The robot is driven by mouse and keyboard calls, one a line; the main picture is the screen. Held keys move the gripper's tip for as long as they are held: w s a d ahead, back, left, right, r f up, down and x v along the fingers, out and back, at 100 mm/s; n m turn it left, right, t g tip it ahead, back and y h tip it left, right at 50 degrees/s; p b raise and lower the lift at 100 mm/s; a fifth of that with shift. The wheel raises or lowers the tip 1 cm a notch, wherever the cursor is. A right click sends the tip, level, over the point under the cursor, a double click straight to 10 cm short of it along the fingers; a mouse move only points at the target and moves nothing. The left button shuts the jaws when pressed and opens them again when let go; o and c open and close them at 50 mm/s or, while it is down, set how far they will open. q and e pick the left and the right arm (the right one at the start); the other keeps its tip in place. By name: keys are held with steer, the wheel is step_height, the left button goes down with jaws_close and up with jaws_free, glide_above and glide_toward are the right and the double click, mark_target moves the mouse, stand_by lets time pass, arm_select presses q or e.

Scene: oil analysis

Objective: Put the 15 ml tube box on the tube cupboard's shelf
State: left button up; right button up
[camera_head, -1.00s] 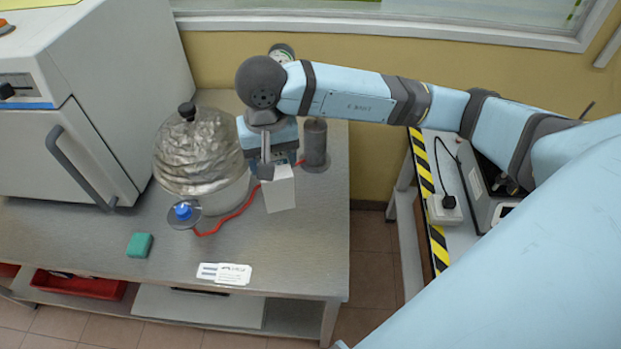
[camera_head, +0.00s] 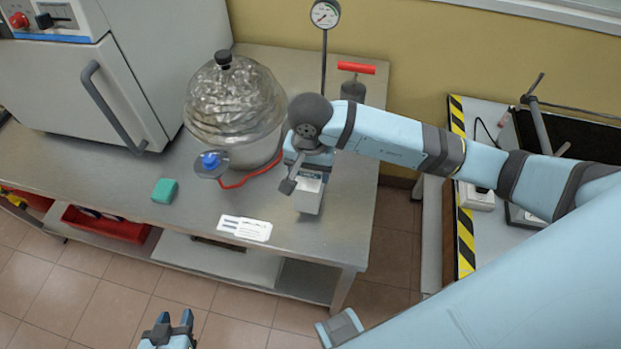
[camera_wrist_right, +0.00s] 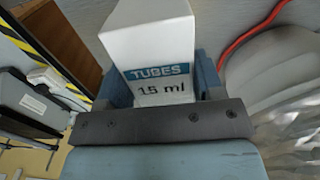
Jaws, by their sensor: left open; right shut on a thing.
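The 15 ml tube box (camera_head: 308,197) is a white carton in my right gripper (camera_head: 309,166), over the right end of the steel bench. I cannot tell whether its bottom touches the bench. In the right wrist view the box (camera_wrist_right: 152,38) shows a blue "TUBES" band and "15 ml" between the fingers of the right gripper (camera_wrist_right: 162,82), which is shut on it. My left gripper (camera_head: 170,330) is open and empty at the bottom edge, over the floor. I cannot make out the tube cupboard or its shelf in these views.
A glass desiccator (camera_head: 236,105) with a red hose (camera_head: 250,176) stands left of the box. A gauge (camera_head: 325,14) and a red-handled pump (camera_head: 354,80) stand behind. A white oven (camera_head: 70,95) fills the left.

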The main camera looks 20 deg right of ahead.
steer(key=shift+f, duration=2.3)
steer(key=shift+f, duration=0.2)
steer(key=o, duration=1)
steer(key=shift+o, duration=0.2)
steer(key=shift+r, duration=0.1)
